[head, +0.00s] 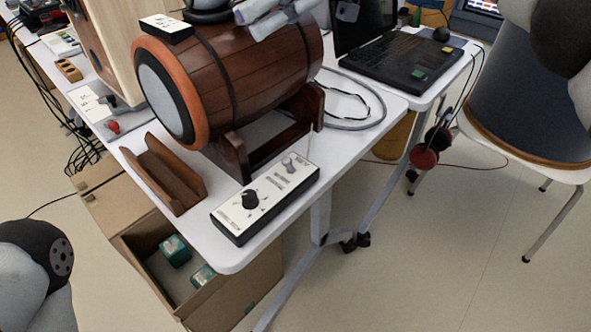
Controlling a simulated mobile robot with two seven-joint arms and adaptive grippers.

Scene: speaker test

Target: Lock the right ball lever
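A small red ball (113,127) on a grey lever fitting stands at the left edge of the white table (235,262), beside a white printed card. It is small, and I cannot tell whether its lever is locked or whether it is the right one of a pair. My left arm shows at the lower left corner, well apart from the ball; its gripper is out of view. My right arm enters at the upper right, over a dark chair, far from the ball. No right fingertips show clearly, so its opening cannot be judged.
A wooden barrel (245,75) rests on a dark wooden stand. A brown wooden cradle (160,172) and a black-and-white control box with a knob (268,203) lie near the front. A laptop (400,58) stands behind. An open cardboard box (225,290) is below the table edge.

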